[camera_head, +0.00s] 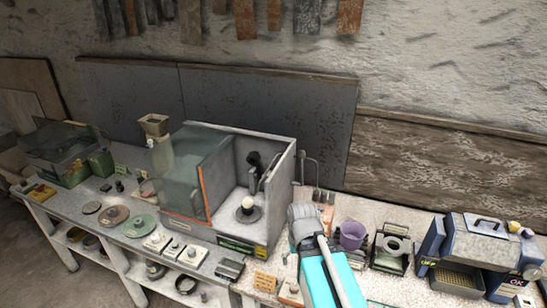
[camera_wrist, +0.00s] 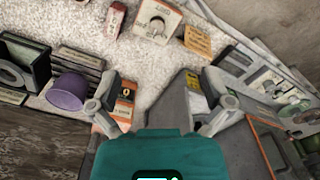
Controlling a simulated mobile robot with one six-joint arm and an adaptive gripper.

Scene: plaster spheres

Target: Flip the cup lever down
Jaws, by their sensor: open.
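A grey open-fronted booth (camera_head: 224,143) stands on the bench, with a translucent panel on its left. Inside it, a white ball (camera_head: 248,202) sits on a dark round base (camera_head: 247,215). A black lever-like fitting (camera_head: 254,161) stands up at the booth's back; I cannot tell whether it is the cup lever. My gripper (camera_head: 303,213) is just outside the booth's right side, above the bench. In the wrist view my gripper (camera_wrist: 162,76) has its fingers spread and empty. Part of the booth's grey side (camera_wrist: 182,98) shows between and below the fingers there.
A purple cup (camera_head: 353,235) stands right of my gripper; it also shows in the wrist view (camera_wrist: 67,92). A blue-grey machine (camera_head: 470,245) is at the far right. A white knob block (camera_wrist: 157,20) and an orange label (camera_wrist: 198,41) lie on the bench (camera_head: 400,214).

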